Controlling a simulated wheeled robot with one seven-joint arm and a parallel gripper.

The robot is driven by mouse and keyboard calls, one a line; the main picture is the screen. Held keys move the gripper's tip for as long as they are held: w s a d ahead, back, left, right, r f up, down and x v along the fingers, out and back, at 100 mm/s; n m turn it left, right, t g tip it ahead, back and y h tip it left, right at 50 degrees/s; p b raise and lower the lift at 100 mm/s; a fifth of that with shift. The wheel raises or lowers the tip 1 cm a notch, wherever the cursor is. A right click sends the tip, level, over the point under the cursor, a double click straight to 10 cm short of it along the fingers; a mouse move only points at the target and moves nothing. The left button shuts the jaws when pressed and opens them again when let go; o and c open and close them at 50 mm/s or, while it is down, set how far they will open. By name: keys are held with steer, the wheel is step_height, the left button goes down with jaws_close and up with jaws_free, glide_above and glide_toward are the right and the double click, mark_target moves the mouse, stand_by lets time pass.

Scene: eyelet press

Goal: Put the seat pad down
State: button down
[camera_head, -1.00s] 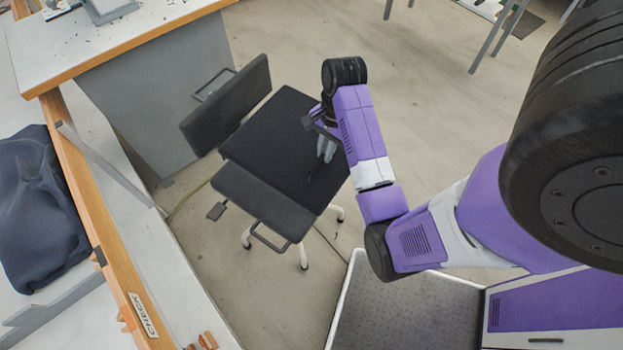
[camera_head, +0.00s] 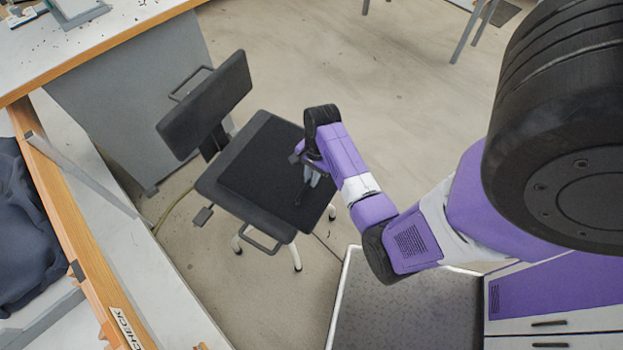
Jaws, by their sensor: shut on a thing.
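The seat pad (camera_head: 258,160) is a flat, black, square cushion. It lies over the seat of the black office chair (camera_head: 222,184), roughly lined up with it, and looks very close to the seat or touching it; I cannot tell if a small gap remains. The chair's backrest (camera_head: 205,104) stands behind the pad at the left. My gripper (camera_head: 305,192) points down at the pad's right edge and is shut on it. The arm partly hides the fingertips and that edge.
A workbench with a wooden edge (camera_head: 88,68) stands close behind the chair. Another bench with a dark cloth (camera_head: 25,215) runs along the left. A grey-topped platform (camera_head: 400,310) is at the bottom. The floor (camera_head: 350,80) beyond the chair is open.

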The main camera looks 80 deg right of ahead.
steer(key=shift+f, duration=0.5)
steer(key=c, duration=1.5)
jaws_free()
